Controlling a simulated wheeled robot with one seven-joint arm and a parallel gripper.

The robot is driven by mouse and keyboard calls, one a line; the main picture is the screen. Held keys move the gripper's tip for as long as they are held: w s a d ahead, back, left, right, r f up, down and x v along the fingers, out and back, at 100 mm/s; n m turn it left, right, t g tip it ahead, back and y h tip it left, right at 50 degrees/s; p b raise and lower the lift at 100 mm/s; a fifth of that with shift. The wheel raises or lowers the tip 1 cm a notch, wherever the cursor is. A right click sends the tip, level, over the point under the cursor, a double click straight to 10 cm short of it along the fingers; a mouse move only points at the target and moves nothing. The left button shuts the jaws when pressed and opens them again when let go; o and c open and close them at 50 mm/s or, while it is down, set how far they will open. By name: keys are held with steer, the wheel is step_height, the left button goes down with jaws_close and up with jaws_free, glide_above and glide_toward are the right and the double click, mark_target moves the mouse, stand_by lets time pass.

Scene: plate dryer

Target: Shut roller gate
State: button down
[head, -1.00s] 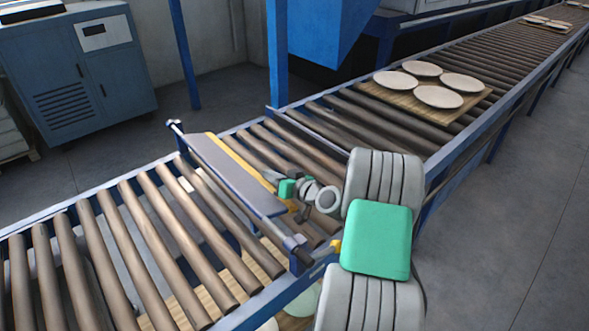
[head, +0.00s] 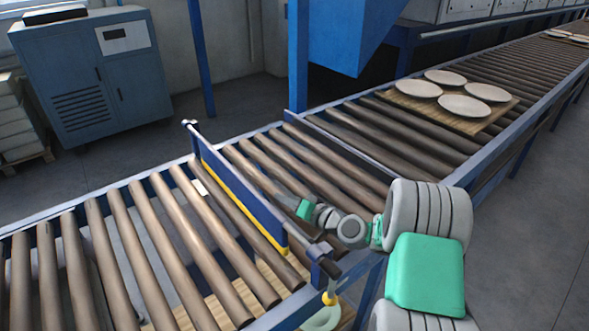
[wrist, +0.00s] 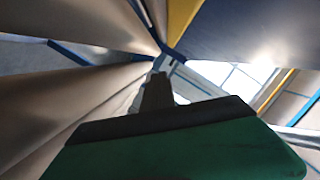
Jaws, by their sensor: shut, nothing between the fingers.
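The roller gate (head: 235,197) is a blue panel with a yellow strip along its lower edge. It stands across the roller conveyor and looks close to upright, on a cross bar between the side rails. In the wrist view the blue panel (wrist: 255,28) and its yellow strip (wrist: 181,20) show at the top right, close by. My gripper (head: 284,192) is on the right side of the gate, low over the rollers, shut and empty. In the wrist view its dark fingers (wrist: 157,92) point between rollers. I cannot tell whether it touches the panel.
Brown rollers (head: 120,232) run on both sides of the gate. A wooden board (head: 405,103) with several round plates lies further along the conveyor. A yellow-ended lever (head: 329,298) hangs at the near rail. A blue cabinet (head: 90,85) stands at the back left.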

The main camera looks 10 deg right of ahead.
steer(key=shift+d, duration=0.1)
stand_by(0.3)
steer(key=shift+w+d+f, duration=0.1)
steer(key=shift+w+d, duration=0.05)
steer(key=shift+d, duration=0.05)
steer(key=d, duration=0.1)
steer(key=d+b, duration=0.1)
steer(key=d, duration=0.1)
steer(key=d+b, duration=0.1)
steer(key=shift+w+d, duration=0.25)
steer(key=shift+w, duration=0.05)
steer(key=v, duration=0.2)
steer(key=f+v, duration=0.1)
steer(key=v, duration=0.5)
steer(key=shift+d+f+b, duration=0.1)
steer(key=shift+f+b, duration=0.05)
steer(key=shift+b, duration=0.15)
steer(key=shift+s+d, duration=0.1)
steer(key=shift+s, duration=0.15)
